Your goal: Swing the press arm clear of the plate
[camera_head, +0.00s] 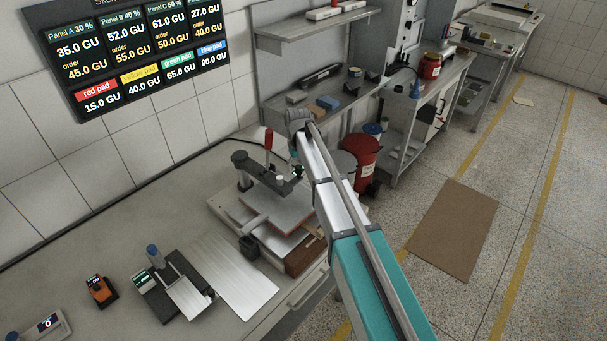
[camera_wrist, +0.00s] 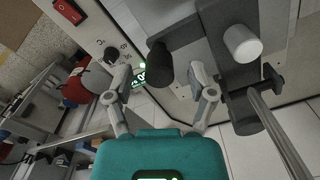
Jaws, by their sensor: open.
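The press (camera_head: 283,250) stands on the bench in the head view. Its dark press arm (camera_head: 262,174) with an upright red handle (camera_head: 268,139) reaches over the flat grey plate (camera_head: 281,208). My gripper (camera_wrist: 160,75) is open in the wrist view, its two fingers apart. A dark cylinder (camera_wrist: 159,60) shows in the gap between them; I cannot tell whether the fingers touch it. A pale cylinder (camera_wrist: 242,44) on a dark bar is to its right. In the head view my arm hides the right side of the press, and the fingertips are not clear.
A metal sheet (camera_head: 235,272) and a small device with a tray (camera_head: 173,285) lie left of the press. A red drum (camera_head: 360,155) stands behind my arm on the right.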

